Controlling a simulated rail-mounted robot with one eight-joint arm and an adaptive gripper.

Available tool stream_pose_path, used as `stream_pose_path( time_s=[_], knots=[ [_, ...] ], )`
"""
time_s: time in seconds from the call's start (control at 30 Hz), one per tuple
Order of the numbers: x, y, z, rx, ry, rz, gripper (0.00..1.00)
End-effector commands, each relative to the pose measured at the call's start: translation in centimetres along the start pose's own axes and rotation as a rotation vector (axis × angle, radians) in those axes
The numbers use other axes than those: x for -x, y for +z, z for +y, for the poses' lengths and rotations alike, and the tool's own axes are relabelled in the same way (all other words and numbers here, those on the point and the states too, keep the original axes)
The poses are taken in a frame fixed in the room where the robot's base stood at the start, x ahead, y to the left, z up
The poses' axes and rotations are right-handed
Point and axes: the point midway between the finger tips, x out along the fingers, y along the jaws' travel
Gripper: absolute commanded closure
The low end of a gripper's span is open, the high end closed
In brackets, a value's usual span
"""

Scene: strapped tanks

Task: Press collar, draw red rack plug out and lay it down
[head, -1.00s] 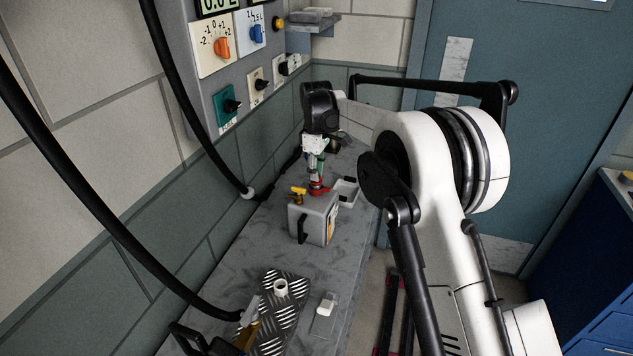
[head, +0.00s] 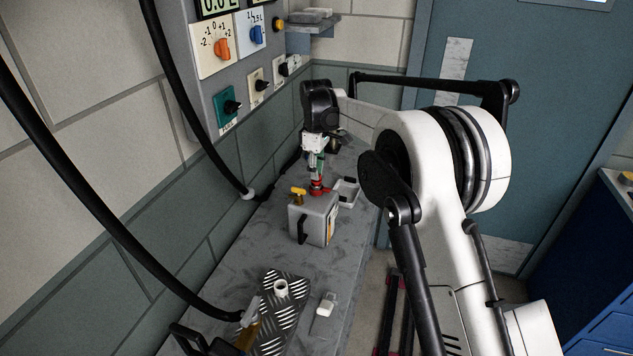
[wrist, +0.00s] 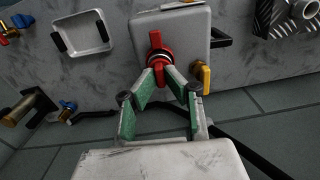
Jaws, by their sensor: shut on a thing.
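The red plug (wrist: 157,45) stands upright on top of the grey strapped tank (wrist: 190,30), with its ring-like part facing the wrist camera. In the head view the red plug (head: 317,189) shows just under my gripper (head: 316,174), on the tank (head: 312,224). In the wrist view my gripper (wrist: 160,72) has its green-padded fingers closed around the near side of the red plug. How far the plug sits in its socket is hidden by the fingers. A yellow valve (wrist: 203,76) stands on the same tank, beside the right finger.
An empty grey tray (wrist: 83,36) lies beside the tank. A blue-handled fitting (wrist: 67,106) lies near the bench edge. A tread plate (head: 272,338) with a white ring (head: 281,289) and a white block (head: 326,303) are at the near end. Cables hang along the left wall.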

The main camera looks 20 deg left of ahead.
Motion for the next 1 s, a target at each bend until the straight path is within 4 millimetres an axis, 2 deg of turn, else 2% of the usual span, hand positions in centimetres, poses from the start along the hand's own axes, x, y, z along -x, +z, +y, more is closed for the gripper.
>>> stream_pose_path(
  time_s=[1.0],
  knots=[
    [3.6,0.0,0.0,0.000,0.000,0.000,1.00]
  ],
)
